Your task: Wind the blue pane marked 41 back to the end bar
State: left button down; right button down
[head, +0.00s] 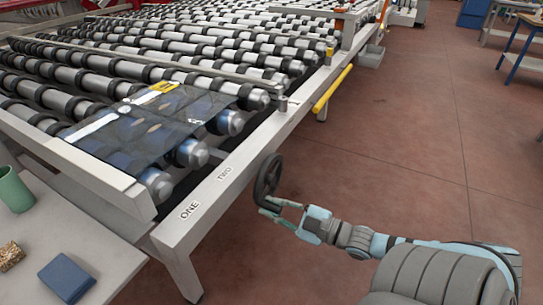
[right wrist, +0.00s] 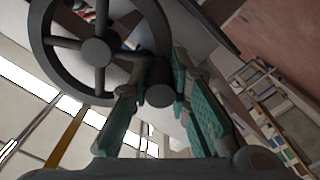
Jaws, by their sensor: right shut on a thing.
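A dark blue see-through pane (head: 150,125) lies flat on the rollers near the front end of the conveyor. Its marks are too small to read as 41. The pale end bar (head: 80,170) crosses the conveyor's front end, just before the pane. My right gripper (head: 277,205) is at the handwheel's lower rim. In the right wrist view, its teal fingers (right wrist: 160,100) are shut around the wheel's round handle (right wrist: 160,95). My left gripper is out of view.
A yellow bar (head: 332,90) sticks out along the rail farther back. A grey table (head: 75,225) at the left holds a green cup (head: 14,190) and a blue block (head: 66,277).

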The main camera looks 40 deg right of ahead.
jog(key=shift+f, duration=0.15)
jog(key=c, duration=1.5)
grip_release()
jog(key=shift+d, duration=0.1)
jog(key=v, duration=1.2)
